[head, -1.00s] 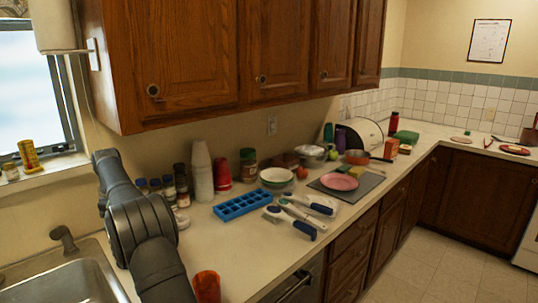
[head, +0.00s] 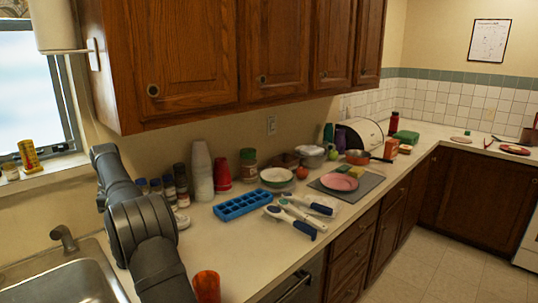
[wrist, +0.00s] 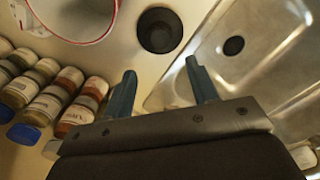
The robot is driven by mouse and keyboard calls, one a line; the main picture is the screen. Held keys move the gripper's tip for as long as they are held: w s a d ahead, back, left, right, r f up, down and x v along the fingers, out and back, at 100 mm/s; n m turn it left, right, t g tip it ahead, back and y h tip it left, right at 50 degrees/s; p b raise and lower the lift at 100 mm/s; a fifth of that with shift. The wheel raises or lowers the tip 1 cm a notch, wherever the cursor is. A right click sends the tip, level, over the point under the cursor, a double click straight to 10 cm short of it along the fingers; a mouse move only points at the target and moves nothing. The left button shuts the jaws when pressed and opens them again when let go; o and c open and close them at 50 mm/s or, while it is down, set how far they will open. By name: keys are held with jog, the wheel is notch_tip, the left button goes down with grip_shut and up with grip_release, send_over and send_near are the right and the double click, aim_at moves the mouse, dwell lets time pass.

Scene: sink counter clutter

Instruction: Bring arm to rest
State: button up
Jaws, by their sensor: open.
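My gripper (wrist: 161,82) shows in the wrist view with its two fingers apart and nothing between them. It hangs over the counter between a row of jars (wrist: 75,112) and the metal sink (wrist: 188,78). In the head view my dark arm stands at the left, in front of the counter's near end; the gripper itself cannot be made out there.
In the head view, an orange cup (head: 206,287) stands close to my arm. A blue ice tray (head: 242,205), stacked white cups (head: 201,172) and a pink plate (head: 339,182) lie farther along. Wooden cabinets (head: 200,60) overhang the counter. A faucet (head: 64,238) rises by the sink.

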jog(key=s+a+f, duration=0.3)
jog(key=s+f, duration=0.6)
jog(key=s+a+f, duration=0.3)
jog(key=s+f, duration=0.5)
jog(key=s, duration=0.1)
jog(key=s+a+f, duration=0.5)
jog(key=a+f, duration=0.4)
jog(key=a, duration=0.1)
jog(key=shift+r, duration=0.15)
jog(key=w+d+r, duration=0.4)
jog(key=r, duration=0.2)
jog(key=w+d+r+n, duration=0.1)
jog(key=w+d+r, duration=0.3)
jog(key=r, duration=0.3)
jog(key=shift+w+d+r, duration=0.25)
jog(key=shift+w+d, duration=0.15)
jog(key=shift+w, duration=0.25)
